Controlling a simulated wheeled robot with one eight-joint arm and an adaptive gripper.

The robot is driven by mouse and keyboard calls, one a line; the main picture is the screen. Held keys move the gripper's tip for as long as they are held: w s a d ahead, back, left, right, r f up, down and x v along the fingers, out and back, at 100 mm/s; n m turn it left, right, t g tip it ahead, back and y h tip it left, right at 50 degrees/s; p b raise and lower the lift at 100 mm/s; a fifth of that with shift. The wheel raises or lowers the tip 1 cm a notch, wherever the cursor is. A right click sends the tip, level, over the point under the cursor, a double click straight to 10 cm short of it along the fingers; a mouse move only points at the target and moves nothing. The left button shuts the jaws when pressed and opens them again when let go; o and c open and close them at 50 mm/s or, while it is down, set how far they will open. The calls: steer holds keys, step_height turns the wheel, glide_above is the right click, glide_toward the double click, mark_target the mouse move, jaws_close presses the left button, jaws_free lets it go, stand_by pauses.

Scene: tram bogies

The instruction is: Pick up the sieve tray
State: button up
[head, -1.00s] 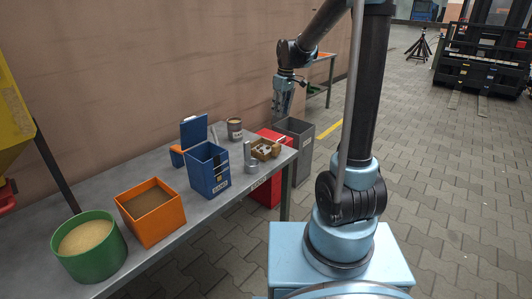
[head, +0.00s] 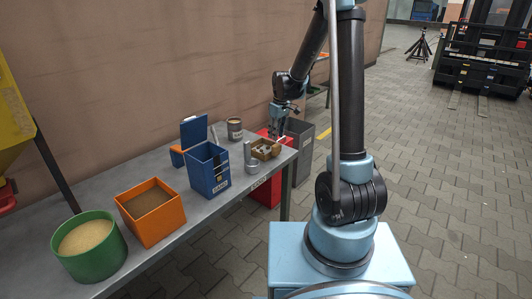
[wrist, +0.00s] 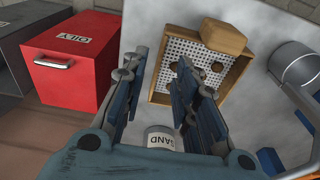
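The sieve tray (head: 264,149) sits near the far right end of the grey workbench. In the wrist view the sieve tray (wrist: 240,68) shows a brown wooden frame around a pale perforated sheet, with a wooden block on its upper edge and dark round spots on the sheet. My gripper (head: 277,136) is above the tray's far side, pointing down. In the wrist view my gripper (wrist: 158,68) has its fingers spread with nothing between them; the right finger overlaps the tray's left part.
A red bin (wrist: 72,62) labelled OILY stands beside the bench end, with a grey bin (head: 299,150) next to it. A metal cylinder (head: 250,158) stands close to the tray. A blue lidded box (head: 208,168), orange box (head: 150,212) and green tub (head: 90,247) line the bench.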

mark_target(265, 147)
steer(key=shift+w+a+f, duration=0.15)
steer(key=shift+a+f, duration=0.05)
steer(key=shift+f, duration=0.5)
steer(key=shift+w+a+f, duration=0.15)
steer(key=shift+f, duration=0.6)
steer(key=shift+w+a+f, duration=0.15)
steer(key=shift+a+f, duration=0.05)
steer(key=shift+f, duration=0.95)
jaws_close()
